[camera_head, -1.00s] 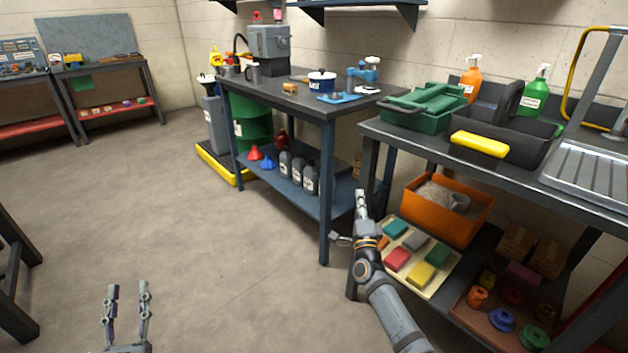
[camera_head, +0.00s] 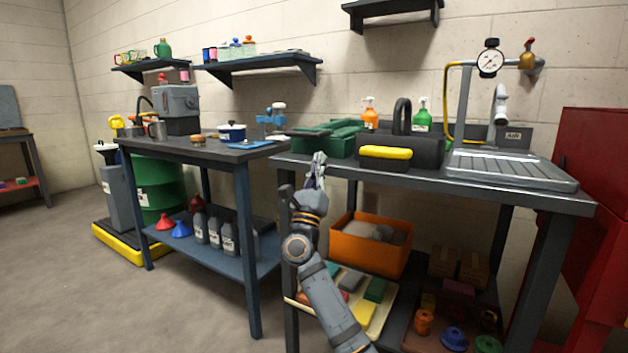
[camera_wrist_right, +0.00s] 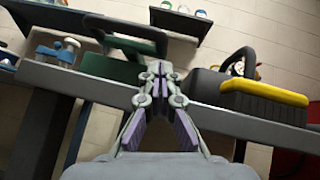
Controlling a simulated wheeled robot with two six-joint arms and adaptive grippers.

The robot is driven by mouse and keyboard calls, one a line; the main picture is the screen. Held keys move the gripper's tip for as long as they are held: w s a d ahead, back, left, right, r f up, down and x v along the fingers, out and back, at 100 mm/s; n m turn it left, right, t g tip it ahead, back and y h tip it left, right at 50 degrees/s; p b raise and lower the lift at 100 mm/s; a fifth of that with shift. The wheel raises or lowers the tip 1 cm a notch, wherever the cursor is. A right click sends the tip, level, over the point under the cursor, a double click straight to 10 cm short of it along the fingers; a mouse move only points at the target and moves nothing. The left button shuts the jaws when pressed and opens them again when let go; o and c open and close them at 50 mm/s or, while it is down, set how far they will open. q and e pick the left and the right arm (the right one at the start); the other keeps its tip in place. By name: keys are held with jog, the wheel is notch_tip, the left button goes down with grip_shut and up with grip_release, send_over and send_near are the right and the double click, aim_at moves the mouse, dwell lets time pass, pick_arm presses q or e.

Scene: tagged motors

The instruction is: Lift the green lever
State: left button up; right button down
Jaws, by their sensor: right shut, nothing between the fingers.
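A green toolbox (camera_head: 340,143) with a green bar on top stands at the left end of the near workbench. It also shows in the right wrist view (camera_wrist_right: 112,72). I cannot tell whether this bar is the green lever, and no other lever-like green part shows clearly. My right gripper (camera_head: 319,165) points up at the bench's front edge, in front of the toolbox in the picture. Its fingers (camera_wrist_right: 160,72) are shut with nothing between them. Contact with the toolbox cannot be made out. My left gripper is out of view.
A black tote with a yellow grip (camera_head: 386,152) stands right of the toolbox. Beyond it are a metal drain tray (camera_head: 510,172) and a gauge (camera_head: 490,62). An orange bin (camera_head: 372,248) sits under the bench. Floor is clear at left.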

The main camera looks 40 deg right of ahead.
aim_at(327, 131)
jog(key=shift+x, duration=1.9)
jog(key=shift+r, duration=0.1)
